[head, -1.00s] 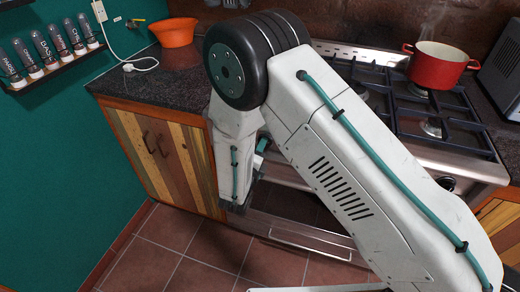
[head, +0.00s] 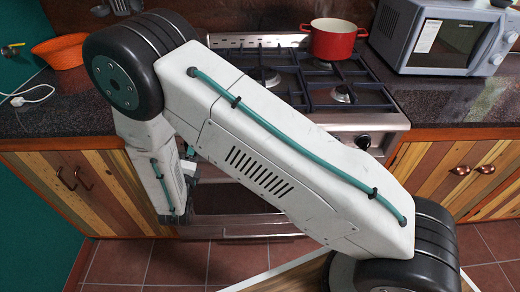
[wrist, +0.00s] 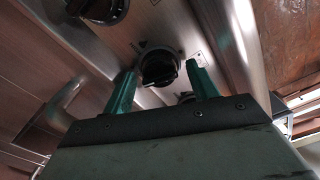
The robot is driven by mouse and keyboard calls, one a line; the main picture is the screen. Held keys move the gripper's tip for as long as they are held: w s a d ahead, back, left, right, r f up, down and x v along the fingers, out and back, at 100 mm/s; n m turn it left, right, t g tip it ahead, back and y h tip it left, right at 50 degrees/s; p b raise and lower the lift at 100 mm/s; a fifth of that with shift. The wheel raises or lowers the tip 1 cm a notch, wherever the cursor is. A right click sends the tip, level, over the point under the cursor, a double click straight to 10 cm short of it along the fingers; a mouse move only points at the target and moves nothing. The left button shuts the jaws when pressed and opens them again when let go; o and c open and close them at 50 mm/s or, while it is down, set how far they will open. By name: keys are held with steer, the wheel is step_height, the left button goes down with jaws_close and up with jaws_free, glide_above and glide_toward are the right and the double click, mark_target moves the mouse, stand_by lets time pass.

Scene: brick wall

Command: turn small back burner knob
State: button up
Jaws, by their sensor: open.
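In the wrist view, my gripper (wrist: 159,76) is open, with its two teal fingers pointing at the stove's metal front panel. A dark round knob (wrist: 160,68) shows between the fingertips; I cannot tell whether either finger touches it. A larger-looking dark knob (wrist: 100,9) is at the top left, and another is partly hidden behind the right finger. No label shows which one is the small back burner knob. In the head view, one knob (head: 363,141) shows at the right of the stove front (head: 378,124); my arm hides the others and most of the gripper.
The oven handle (wrist: 65,105) sticks out at the left of the wrist view. A red steaming pot (head: 333,40) stands on a back burner. A microwave (head: 445,38) is on the right counter and an orange bowl (head: 62,50) on the left. Tiled floor lies in front.

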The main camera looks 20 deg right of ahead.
steer(key=s+a+m, duration=0.3)
steer(key=s+m, duration=0.5)
steer(key=m, duration=0.5)
steer(key=s+d+r+m+g+h, duration=0.3)
steer(key=s+d+r+m+g, duration=0.3)
steer(key=d+r+m+g, duration=0.1)
steer(key=s+d+r+m+g+h, duration=0.2)
steer(key=s+d+r+m+g, duration=0.4)
steer(key=d, duration=0.8)
steer(key=shift+s+d+r+m+g+h, duration=0.25)
steer(key=shift+r+m+g+h, duration=0.25)
steer(key=shift+m+g, duration=1.75)
steer(key=shift+a+m+t, duration=0.1)
steer(key=shift+m+t, duration=0.25)
